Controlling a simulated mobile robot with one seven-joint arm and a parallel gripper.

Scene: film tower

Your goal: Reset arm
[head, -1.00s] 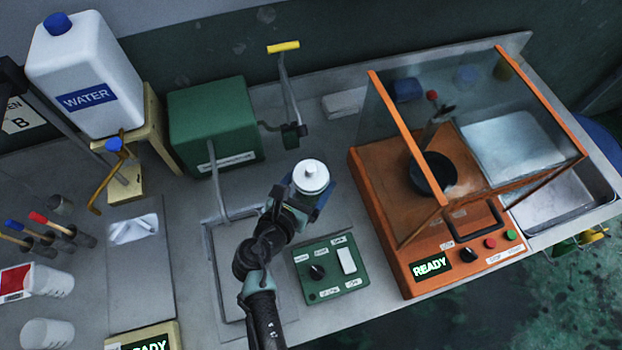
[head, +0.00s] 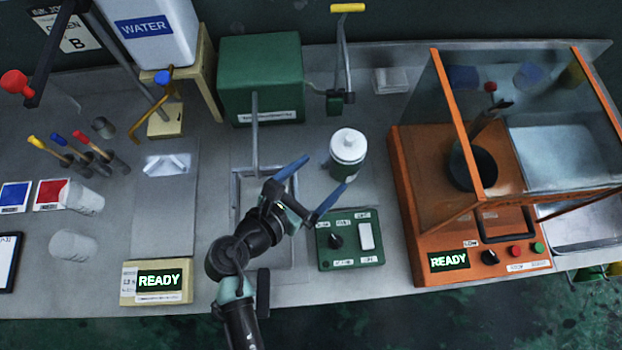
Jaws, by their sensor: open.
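My gripper (head: 327,174) is open in the head view, its two blue fingers spread apart with nothing between them that I can see. It points up and to the right over the front middle of the bench. A white bottle with a green band and a white cap (head: 347,152) stands upright on the bench just beyond the fingertips. It looks apart from the fingers, though the right finger's tip is close to its base in the picture.
A green control panel (head: 350,240) lies right of my gripper. An orange glass-sided machine (head: 410,190) stands further right. A green box with a spout (head: 260,75) stands behind, above a sunken basin (head: 240,185). A yellowish READY unit (head: 128,285) and white cups (head: 73,245) are left.

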